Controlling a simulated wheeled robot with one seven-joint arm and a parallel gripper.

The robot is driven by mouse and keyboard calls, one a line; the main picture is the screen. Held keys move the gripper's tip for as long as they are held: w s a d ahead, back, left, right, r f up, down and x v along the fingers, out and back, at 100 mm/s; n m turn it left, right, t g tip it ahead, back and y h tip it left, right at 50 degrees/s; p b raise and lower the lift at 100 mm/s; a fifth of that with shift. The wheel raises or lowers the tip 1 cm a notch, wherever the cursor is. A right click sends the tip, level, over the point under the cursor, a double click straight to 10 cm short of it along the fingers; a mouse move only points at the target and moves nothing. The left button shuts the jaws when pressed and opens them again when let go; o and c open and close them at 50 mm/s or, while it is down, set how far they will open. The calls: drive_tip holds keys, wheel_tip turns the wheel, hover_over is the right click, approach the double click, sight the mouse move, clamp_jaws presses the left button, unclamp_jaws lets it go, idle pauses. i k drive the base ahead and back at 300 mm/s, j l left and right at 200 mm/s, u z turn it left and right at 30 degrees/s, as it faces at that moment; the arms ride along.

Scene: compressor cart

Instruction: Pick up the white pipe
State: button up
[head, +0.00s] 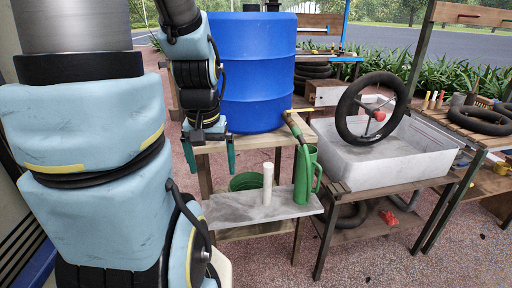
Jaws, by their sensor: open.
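The white pipe (267,184) stands upright on a low grey shelf (236,209) in the middle of the head view. My gripper (210,156) hangs to the left of the pipe and higher in the picture, pointing down. Its two green fingers are spread apart with nothing between them. The pipe is clear of the fingers, and its whole front side shows.
A green bottle-like can (306,176) stands right beside the pipe. A green round container (246,181) sits behind it. A blue barrel (252,75) stands on the wooden table above. A white tub (375,158) with a wheel (371,107) is at right.

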sight(268, 166)
drive_tip(key=z, duration=1.3)
drive_tip(key=i+j+u, duration=0.1)
drive_tip(key=j+u, duration=0.3)
drive_tip(key=i+j+u, duration=0.15)
drive_tip(key=j+u, duration=0.25)
drive_tip(key=i+j+u, duration=0.2)
drive_tip(key=j+u, duration=0.2)
